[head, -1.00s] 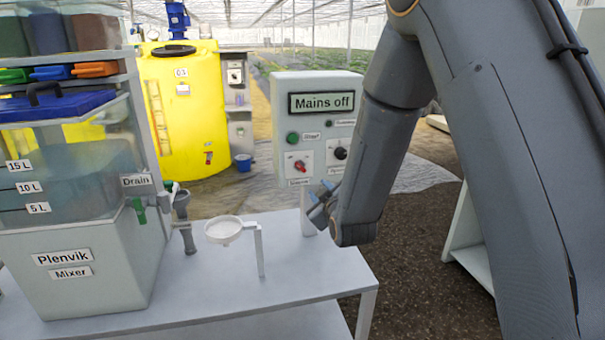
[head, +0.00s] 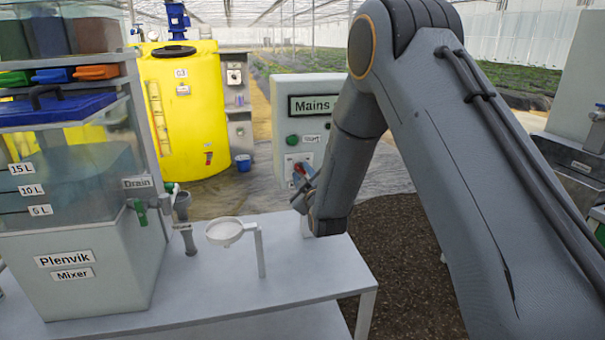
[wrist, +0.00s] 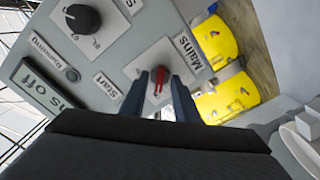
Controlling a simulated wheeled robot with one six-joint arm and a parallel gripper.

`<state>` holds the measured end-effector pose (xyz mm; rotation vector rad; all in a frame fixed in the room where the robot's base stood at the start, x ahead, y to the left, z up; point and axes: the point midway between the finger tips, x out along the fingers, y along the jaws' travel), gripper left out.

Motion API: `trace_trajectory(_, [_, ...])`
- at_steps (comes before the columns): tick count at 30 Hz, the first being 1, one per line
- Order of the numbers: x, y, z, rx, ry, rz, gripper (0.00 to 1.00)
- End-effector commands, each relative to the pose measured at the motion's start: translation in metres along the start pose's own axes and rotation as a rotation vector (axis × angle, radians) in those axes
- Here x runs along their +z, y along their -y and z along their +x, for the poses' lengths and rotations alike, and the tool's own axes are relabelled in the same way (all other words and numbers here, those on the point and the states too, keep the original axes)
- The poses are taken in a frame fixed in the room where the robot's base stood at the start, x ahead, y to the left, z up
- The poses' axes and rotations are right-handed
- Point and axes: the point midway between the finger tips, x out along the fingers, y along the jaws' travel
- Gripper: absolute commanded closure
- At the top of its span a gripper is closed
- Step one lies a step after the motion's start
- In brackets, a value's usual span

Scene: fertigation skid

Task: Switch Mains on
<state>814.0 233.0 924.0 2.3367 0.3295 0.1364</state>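The grey control box (head: 264,135) stands behind the bench. Its display (wrist: 50,90) shows "...ns off" in the wrist view; my arm hides part of it in the head view. The red Mains switch (wrist: 158,80) sits on a white plate (wrist: 185,62) labelled "Mains". In the head view the red switch (head: 299,167) is partly covered by my gripper (head: 302,188). In the wrist view the two dark blue fingers of my gripper (wrist: 161,78) stand on either side of the switch, with gaps showing. Whether the tips reach the panel face is unclear.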

Motion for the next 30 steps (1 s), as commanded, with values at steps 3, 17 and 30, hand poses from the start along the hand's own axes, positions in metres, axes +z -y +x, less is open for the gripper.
trace_trajectory(3, [0.0, -0.0002, 0.0009, 0.0, 0.0, 0.0, 0.72])
trace_trajectory(17, [-0.0001, -0.0001, 0.0005, 0.0, 0.0, 0.001, 1.0])
trace_trajectory(30, [0.0003, 0.0003, 0.0007, 0.0, 0.0, 0.162, 1.0])
